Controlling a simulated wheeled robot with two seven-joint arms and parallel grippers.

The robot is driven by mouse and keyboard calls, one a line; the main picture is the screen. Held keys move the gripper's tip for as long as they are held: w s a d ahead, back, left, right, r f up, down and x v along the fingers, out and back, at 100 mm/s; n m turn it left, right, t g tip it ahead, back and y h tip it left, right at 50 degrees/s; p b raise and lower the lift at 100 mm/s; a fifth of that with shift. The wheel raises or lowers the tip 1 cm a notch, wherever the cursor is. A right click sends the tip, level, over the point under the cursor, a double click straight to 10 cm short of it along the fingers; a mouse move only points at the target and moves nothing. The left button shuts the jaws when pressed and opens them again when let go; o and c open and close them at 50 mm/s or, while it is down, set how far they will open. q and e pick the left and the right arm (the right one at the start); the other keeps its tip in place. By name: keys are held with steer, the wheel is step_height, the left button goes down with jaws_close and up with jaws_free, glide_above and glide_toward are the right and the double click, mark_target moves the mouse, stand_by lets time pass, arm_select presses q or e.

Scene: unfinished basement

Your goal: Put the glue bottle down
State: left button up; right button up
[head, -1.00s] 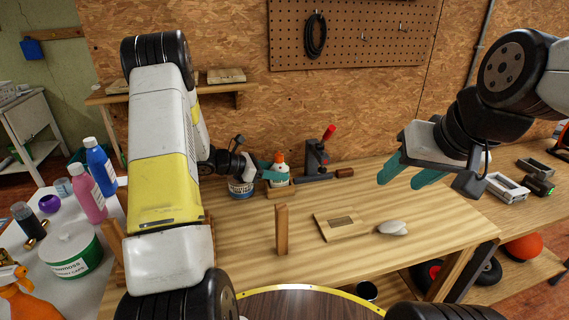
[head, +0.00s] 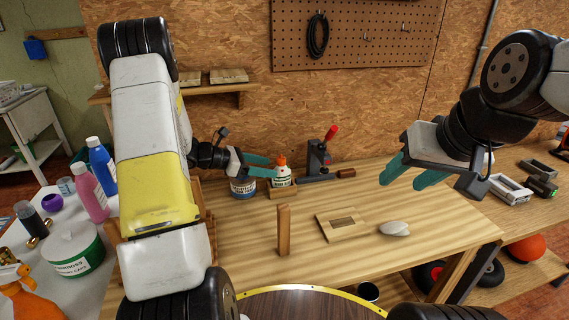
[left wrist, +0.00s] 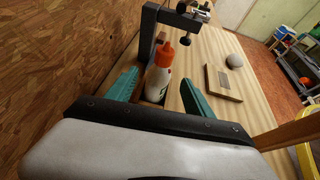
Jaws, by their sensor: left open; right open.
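The glue bottle (head: 281,174), white with an orange cap, stands upright at the back of the wooden workbench (head: 250,240). It also shows in the left wrist view (left wrist: 161,75), between and ahead of the teal fingers. My left gripper (head: 262,166) is open, its fingertips just left of the bottle in the head view. In the left wrist view the left gripper (left wrist: 155,92) shows a gap on both sides of the bottle. The bottle's base is partly hidden by a small wood block. My right gripper (head: 408,175) is open and empty above the bench's right side.
A blue-labelled can (head: 243,187) stands left of the bottle, and a clamp with a red handle (head: 322,160) stands to its right.

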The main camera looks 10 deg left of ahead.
arm_select(q)
steer(key=v, duration=0.6)
steer(key=s+d+r+m+g+y, duration=0.3)
steer(key=s+d+r+m+g, duration=0.1)
steer(key=s+d+r+m, duration=0.65)
steer(key=s+a+r+m+t+y, duration=0.1)
steer(key=s+r+m+t+y, duration=0.1)
steer(key=s+m, duration=0.5)
steer(key=s+a+r+m+t+y, duration=0.1)
steer(key=s+r+m+y, duration=0.3)
steer(key=s+m, duration=0.3)
steer(key=shift+s+a+r+t+y, duration=0.15)
steer(key=shift+s+r+t+y, duration=0.25)
steer(key=shift+s, duration=0.8)
